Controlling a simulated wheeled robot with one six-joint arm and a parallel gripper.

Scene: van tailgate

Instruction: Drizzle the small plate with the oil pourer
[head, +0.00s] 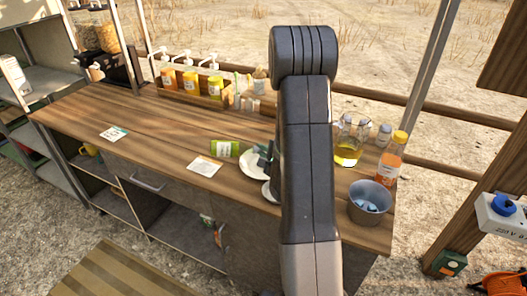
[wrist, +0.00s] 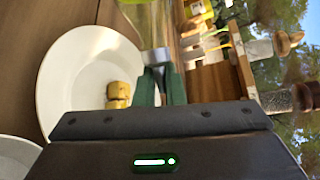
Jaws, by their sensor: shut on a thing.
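A white plate (head: 249,171) lies on the counter left of my arm. In the wrist view, the white plate (wrist: 75,75) bears yellow food pieces (wrist: 118,94). A second pale rim, partly hidden, shows beside it (wrist: 15,158). I cannot tell which is the small plate. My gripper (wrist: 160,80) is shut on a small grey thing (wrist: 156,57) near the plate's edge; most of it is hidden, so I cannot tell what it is. In the head view my gripper (head: 264,157) is partly hidden by my arm. A glass bottle of yellow oil (head: 347,154) stands right of my arm, possibly the oil pourer.
A grey pot (head: 369,205) and a bottle with orange contents (head: 391,160) stand at the right. Pump bottles (head: 190,82) line the back rail. The left counter is mostly clear.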

